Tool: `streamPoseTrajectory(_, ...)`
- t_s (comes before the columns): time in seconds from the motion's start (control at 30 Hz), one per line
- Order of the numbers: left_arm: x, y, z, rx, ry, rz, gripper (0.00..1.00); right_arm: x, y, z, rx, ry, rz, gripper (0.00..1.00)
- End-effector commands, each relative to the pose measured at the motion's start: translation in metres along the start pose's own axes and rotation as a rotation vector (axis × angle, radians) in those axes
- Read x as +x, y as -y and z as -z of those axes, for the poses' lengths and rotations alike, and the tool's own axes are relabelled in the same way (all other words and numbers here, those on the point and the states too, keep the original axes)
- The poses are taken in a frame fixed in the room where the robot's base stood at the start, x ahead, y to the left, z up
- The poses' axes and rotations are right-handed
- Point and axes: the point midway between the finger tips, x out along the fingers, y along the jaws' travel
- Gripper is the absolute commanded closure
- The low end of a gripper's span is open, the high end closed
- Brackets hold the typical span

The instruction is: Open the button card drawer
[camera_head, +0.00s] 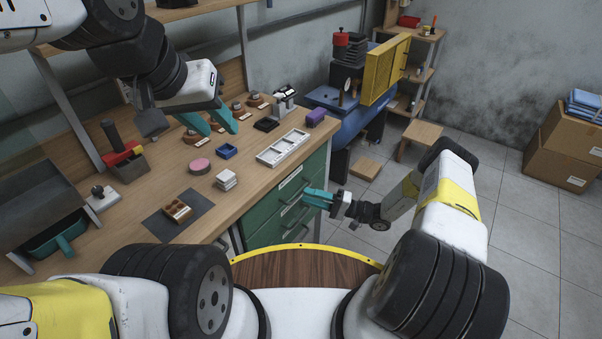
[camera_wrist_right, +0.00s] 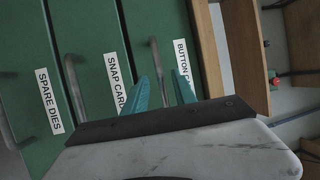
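The button card drawer (camera_wrist_right: 188,28) is the top green drawer of the cabinet under the bench, with a label starting "BUTTON" in the right wrist view. It looks shut. Its bar handle (camera_wrist_right: 154,55) shows between the fingertips of my right gripper (camera_wrist_right: 162,76), which is open with teal fingers. I cannot tell whether they touch the handle. In the head view my right gripper (camera_head: 304,197) is at the cabinet's front (camera_head: 262,214). My left gripper (camera_head: 217,120) is open and empty above the bench top.
The wooden bench (camera_head: 225,200) carries a white divided tray (camera_head: 283,147), a purple block (camera_head: 316,117), a blue box (camera_head: 227,151) and a pink disc (camera_head: 199,166). Below are the drawers labelled "SNAP CARDS" (camera_wrist_right: 95,30) and "SPARE DIES" (camera_wrist_right: 40,50). A low stool (camera_head: 420,133) stands beyond.

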Motion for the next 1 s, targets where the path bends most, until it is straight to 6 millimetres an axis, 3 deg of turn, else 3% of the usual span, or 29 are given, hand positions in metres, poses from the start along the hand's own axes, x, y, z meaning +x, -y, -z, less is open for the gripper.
streamPoseTrajectory(0.23, 0.0, 0.0, 0.0, 0.0, 0.0, 0.0, 0.64, 0.032, 0.0, -0.001, 0.001, 0.002, -0.001, 0.68)
streamPoseTrajectory(0.57, 0.0, 0.0, 0.0, 0.0, 0.0, 0.0, 0.64, 0.038, 0.0, -0.001, 0.001, 0.001, -0.001, 0.68)
streamPoseTrajectory(0.6, 0.0, 0.0, 0.0, 0.0, 0.0, 0.0, 0.64, 0.038, 0.0, -0.001, 0.001, 0.001, -0.001, 0.7)
streamPoseTrajectory(0.77, 0.0, 0.0, 0.0, 0.0, 0.0, 0.0, 0.64, 0.038, 0.0, -0.001, 0.001, 0.001, -0.002, 1.0)
streamPoseTrajectory(1.0, 0.0, 0.0, 0.0, 0.0, 0.0, 0.0, 0.64, 0.038, 0.0, -0.001, 0.001, 0.001, -0.002, 1.0)
